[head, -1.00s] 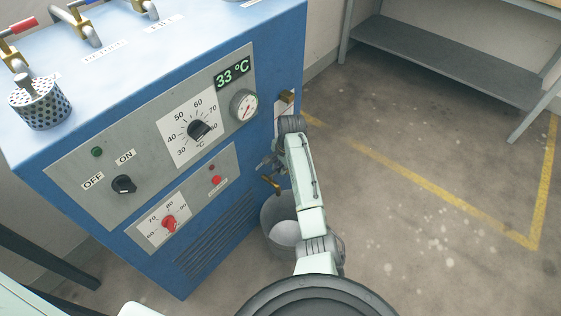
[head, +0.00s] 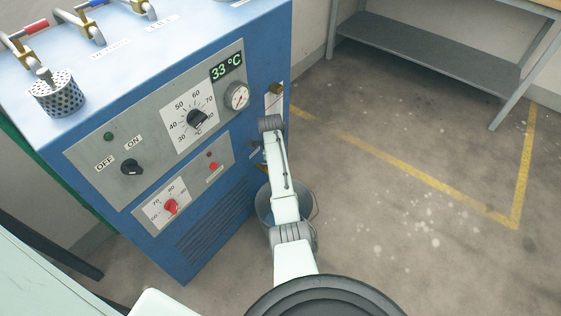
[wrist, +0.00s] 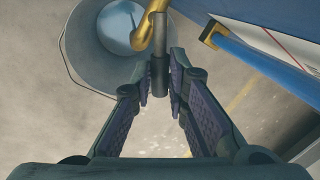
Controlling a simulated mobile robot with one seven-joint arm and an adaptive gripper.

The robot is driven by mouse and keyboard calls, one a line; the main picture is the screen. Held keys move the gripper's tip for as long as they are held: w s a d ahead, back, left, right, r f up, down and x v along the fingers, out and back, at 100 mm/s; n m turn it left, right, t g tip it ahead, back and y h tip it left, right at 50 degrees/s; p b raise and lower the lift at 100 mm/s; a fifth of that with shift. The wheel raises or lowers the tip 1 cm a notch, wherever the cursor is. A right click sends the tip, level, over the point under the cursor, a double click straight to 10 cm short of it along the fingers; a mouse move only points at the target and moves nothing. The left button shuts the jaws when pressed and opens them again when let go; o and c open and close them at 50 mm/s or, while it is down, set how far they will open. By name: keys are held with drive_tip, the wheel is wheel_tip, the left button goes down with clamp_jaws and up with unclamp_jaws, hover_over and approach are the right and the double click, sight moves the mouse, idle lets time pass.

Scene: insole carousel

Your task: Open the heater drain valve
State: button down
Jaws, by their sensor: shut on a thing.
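The heater is a blue cabinet (head: 225,215) on the left of the head view. In the wrist view its brass drain spout (wrist: 148,32) curves down beside a grey rod-like valve handle (wrist: 159,70). My gripper (wrist: 161,82) is shut on this handle, with one finger on each side near its lower end. In the head view my arm hides the gripper and most of the valve. A grey metal bucket (wrist: 85,45) stands on the floor below the spout; it also shows partly behind my arm in the head view (head: 264,203).
Open floor lies right, with a workbench (head: 430,70) behind.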

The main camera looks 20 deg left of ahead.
drive_tip(key=shift+s+m, duration=0.25)
drive_tip(key=shift+m, duration=0.35)
drive_tip(key=c, duration=1.6)
unclamp_jaws()
drive_tip(key=shift+o, duration=0.2)
wheel_tip(320, 180, up, 12)
drive_tip(key=s, duration=0.2)
drive_tip(key=shift+s+d, duration=0.15)
drive_tip(key=shift+d, duration=0.05)
drive_tip(key=shift+f, duration=0.1)
drive_tip(key=shift+c, duration=0.2)
